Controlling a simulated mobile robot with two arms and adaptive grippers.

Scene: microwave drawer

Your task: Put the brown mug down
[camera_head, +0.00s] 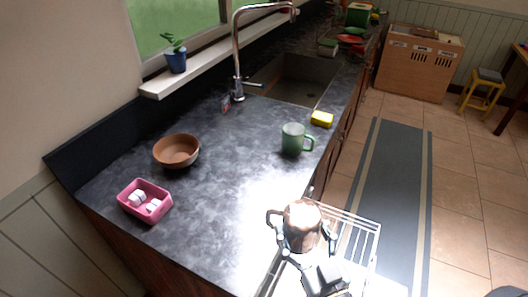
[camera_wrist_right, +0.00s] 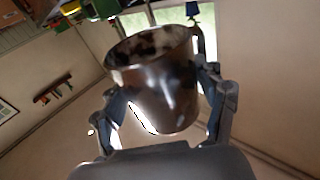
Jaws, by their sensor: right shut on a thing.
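The brown mug (camera_head: 302,222) is at the lower middle of the head view, by the counter's front edge and in front of a wire rack. Its handle points left and it looks roughly upright. My right gripper (camera_head: 305,240) is shut on its body, one finger on each side. In the right wrist view the mug (camera_wrist_right: 155,85) sits between the fingers of the right gripper (camera_wrist_right: 160,100), with its open rim toward the top. Its underside is hidden in the head view, and I cannot tell its height. My left gripper is not in view.
The dark counter (camera_head: 225,195) has free room in its middle. A green mug (camera_head: 293,140), yellow sponge (camera_head: 322,118), brown bowl (camera_head: 176,151) and pink tray (camera_head: 144,201) stand on it. The sink (camera_head: 295,80) is behind. The wire rack (camera_head: 350,222) juts out past the counter edge.

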